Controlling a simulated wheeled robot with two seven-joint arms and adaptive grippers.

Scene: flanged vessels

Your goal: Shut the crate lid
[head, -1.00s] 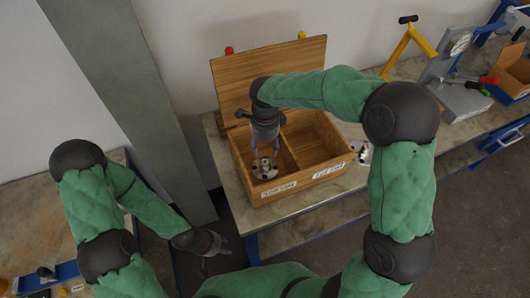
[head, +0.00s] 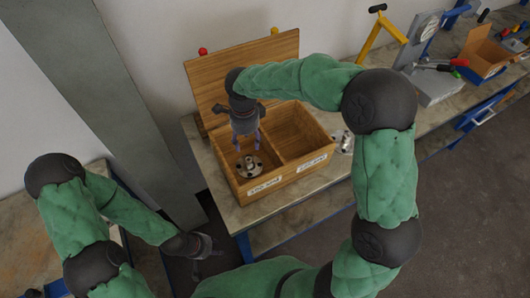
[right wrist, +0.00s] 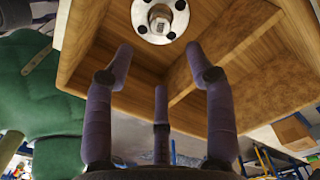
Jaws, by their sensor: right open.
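The wooden crate (head: 262,190) stands on the bench, with two compartments and a label on the front of each. Its lid (head: 270,62) stands open, tilted up at the back. A metal flanged vessel (head: 249,166) sits in the left compartment; its flange (right wrist: 160,18) shows at the top of the right wrist view. The right compartment looks empty. My right gripper (head: 247,143) points down above the vessel, with its fingers (right wrist: 160,85) spread, empty and apart from it. My left gripper (head: 212,250) hangs low in front of the bench, too small to read its fingers.
Another metal part (head: 345,142) stands on the bench just right of the crate. Farther right are a yellow-framed stand (head: 381,38), a grey device with a dial (head: 425,75) and another open box (head: 485,52). A grey post (head: 110,100) rises at the left.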

